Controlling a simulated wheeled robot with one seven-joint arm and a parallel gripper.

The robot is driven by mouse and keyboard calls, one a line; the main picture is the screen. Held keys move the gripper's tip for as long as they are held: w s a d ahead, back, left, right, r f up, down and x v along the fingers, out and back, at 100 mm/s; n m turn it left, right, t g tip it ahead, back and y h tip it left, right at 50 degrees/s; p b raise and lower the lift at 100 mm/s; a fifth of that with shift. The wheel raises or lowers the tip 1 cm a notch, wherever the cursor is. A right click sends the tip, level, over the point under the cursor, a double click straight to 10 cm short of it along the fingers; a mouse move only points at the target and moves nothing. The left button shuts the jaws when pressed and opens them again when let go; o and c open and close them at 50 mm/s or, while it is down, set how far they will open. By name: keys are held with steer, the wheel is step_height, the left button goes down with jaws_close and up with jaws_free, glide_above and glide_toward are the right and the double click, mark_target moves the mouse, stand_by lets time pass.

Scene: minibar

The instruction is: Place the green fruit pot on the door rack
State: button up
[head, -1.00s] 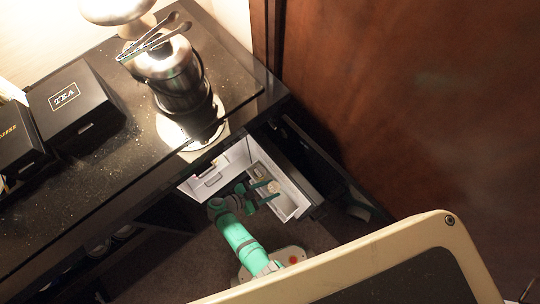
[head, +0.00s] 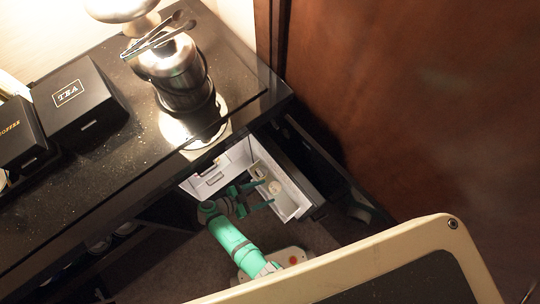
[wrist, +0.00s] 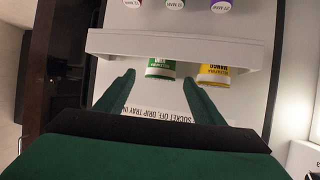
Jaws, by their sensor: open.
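The green fruit pot (wrist: 161,69) shows in the wrist view as a green-labelled pot with a pale rim, partly hidden by a long white rail (wrist: 170,48). My gripper (wrist: 158,80) is open, with one dark green finger on each side of the pot in the picture. I see no finger touching it. In the head view my gripper (head: 266,192) is at the open white fridge compartment (head: 213,179), low under the counter. The green pot cannot be made out there.
A yellow-labelled pot (wrist: 214,74) stands right beside the green one. Several round coloured lids, including a purple-marked one (wrist: 221,5), show beyond the rail. The dark counter (head: 95,165) overhangs the fridge. A brown wooden panel (head: 410,110) closes off the right.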

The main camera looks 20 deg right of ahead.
steer(key=w+v, duration=0.1)
steer(key=v, duration=0.6)
steer(key=s+f+n+y, duration=0.5)
steer(key=s+f, duration=0.2)
steer(key=s, duration=0.2)
steer(key=s+a+r+n+t+y, duration=0.3)
steer(key=s+r+n+y, duration=0.1)
steer(key=s+n+y, duration=0.15)
steer(key=d+r+n+t+y, duration=0.2)
steer(key=r+n+t, duration=0.4)
steer(key=r, duration=3.2)
steer(key=d+t, duration=0.1)
steer(key=t, duration=0.3)
steer(key=shift+d+t, duration=0.15)
steer(key=shift+t, duration=0.15)
steer(key=shift+f, duration=0.1)
